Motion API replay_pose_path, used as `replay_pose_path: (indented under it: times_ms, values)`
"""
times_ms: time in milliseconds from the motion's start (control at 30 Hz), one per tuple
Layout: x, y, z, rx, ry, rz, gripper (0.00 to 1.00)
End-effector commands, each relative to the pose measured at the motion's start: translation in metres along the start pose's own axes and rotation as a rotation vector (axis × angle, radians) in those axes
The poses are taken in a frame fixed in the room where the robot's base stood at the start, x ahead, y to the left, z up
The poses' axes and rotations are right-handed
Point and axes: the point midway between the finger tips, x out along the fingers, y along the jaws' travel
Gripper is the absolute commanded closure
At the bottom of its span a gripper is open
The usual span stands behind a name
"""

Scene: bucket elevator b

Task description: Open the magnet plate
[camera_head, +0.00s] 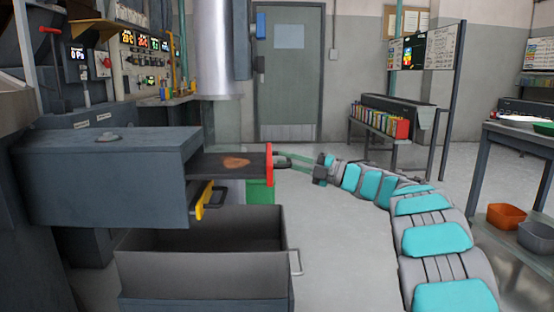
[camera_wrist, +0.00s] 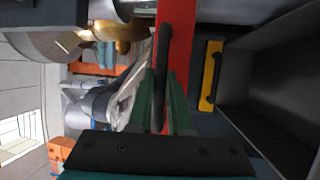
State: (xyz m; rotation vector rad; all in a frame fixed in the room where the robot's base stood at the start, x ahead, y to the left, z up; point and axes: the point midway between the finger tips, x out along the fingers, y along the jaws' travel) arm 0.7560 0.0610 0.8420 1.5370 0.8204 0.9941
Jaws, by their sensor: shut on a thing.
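The magnet plate (camera_head: 222,165) is a flat dark plate with a brown patch on top. It sticks out to the right from the grey housing (camera_head: 105,180), with a red front (camera_head: 268,164) at its outer end. In the wrist view the red front (camera_wrist: 178,50) stands upright in the picture, with a black bar handle (camera_wrist: 161,60) on it. My gripper (camera_head: 288,161) reaches in from the right and is shut on this handle. Its green fingers (camera_wrist: 162,98) lie on both sides of the bar in the wrist view.
A grey open-topped bin (camera_head: 205,272) stands underneath, with a green container (camera_head: 260,193) behind. Open floor (camera_head: 345,240) lies to the right. A table (camera_head: 520,140) stands at far right.

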Motion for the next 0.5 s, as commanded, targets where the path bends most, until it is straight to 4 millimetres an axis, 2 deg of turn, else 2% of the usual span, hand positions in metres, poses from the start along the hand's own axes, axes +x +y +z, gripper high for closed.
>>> replay_pose_path:
  times_ms: [333,367,500]
  values:
    - [-0.0018,-0.0023,0.0011,0.002,-0.001,-0.003,1.0]
    - [-0.0018,-0.0023,0.0011,0.002,-0.001,-0.003,0.8]
    - [-0.0015,-0.0016,0.0011,0.002,-0.001,-0.002,0.65]
